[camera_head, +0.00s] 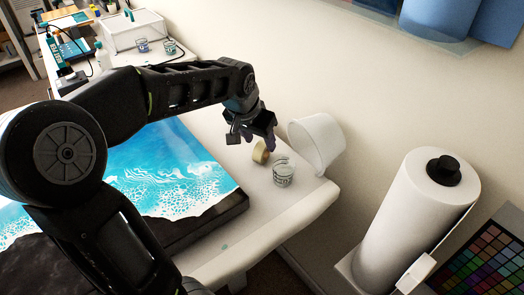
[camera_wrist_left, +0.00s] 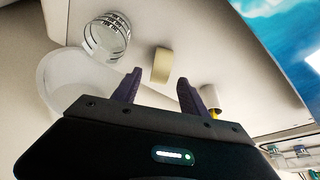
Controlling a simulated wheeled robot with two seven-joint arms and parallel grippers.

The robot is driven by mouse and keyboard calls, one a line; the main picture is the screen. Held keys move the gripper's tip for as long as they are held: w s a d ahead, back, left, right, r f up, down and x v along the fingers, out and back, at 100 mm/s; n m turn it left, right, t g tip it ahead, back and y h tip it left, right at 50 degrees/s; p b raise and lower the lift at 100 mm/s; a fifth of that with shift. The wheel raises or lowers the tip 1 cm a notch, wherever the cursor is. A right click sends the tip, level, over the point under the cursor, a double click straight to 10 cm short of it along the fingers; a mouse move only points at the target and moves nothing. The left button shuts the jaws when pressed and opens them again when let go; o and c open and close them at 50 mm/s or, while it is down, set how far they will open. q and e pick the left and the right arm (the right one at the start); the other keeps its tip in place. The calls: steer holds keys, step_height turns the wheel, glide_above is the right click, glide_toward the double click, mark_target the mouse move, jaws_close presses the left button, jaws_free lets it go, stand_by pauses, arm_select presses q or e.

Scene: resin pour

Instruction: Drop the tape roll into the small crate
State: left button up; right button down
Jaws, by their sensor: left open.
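The tape roll (camera_head: 261,152), pale yellow, stands on its edge on the white table, right of the resin panel. It also shows in the left wrist view (camera_wrist_left: 162,66), just beyond the gap between my fingers. My left gripper (camera_head: 256,140) is close above and behind it, with dark fingers spread and nothing between them. In the left wrist view, the gripper (camera_wrist_left: 160,84) points toward the roll, which is apart from both fingertips. I cannot tell for sure which thing is the small crate; a white box (camera_head: 133,33) stands at the table's far end. My right gripper is out of view.
A clear marked beaker (camera_head: 283,173) stands close beside the roll. A translucent white bucket (camera_head: 317,142) is at the wall side. The blue-and-white resin panel (camera_head: 160,170) fills the table's left. A large paper roll (camera_head: 415,220) stands at right. Small beakers (camera_head: 169,47) stand at the back.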

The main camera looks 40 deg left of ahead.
mark_target(262, 145)
arm_select(q)
steer(key=x, duration=0.3)
steer(key=shift+w+f, duration=0.2)
steer(key=shift+f, duration=0.1)
steer(key=shift+c, duration=0.3)
jaws_close()
stand_by(0.4)
